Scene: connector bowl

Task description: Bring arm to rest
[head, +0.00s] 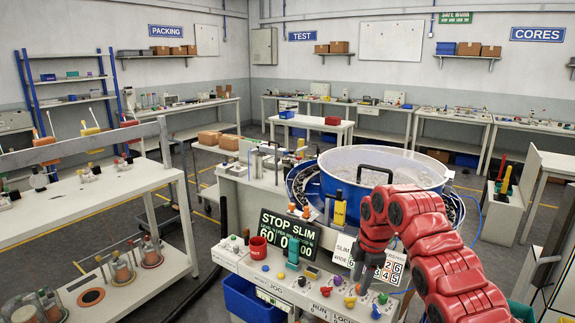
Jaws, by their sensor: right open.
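My right arm (440,245) is red and comes in from the lower right. It arches up in front of the large blue-rimmed bowl and bends down over the front of the control bench. My right gripper (375,268) points down above the bench's sloped front panel, beside the white number cards. It is open, and I see nothing held in it. I cannot tell whether its fingertips touch the panel. My left gripper does not show.
The bowl (335,190) stands on the bench behind my arm. A blue bin (250,300) sits below. A white side bench (110,183) stands left, with floor between.

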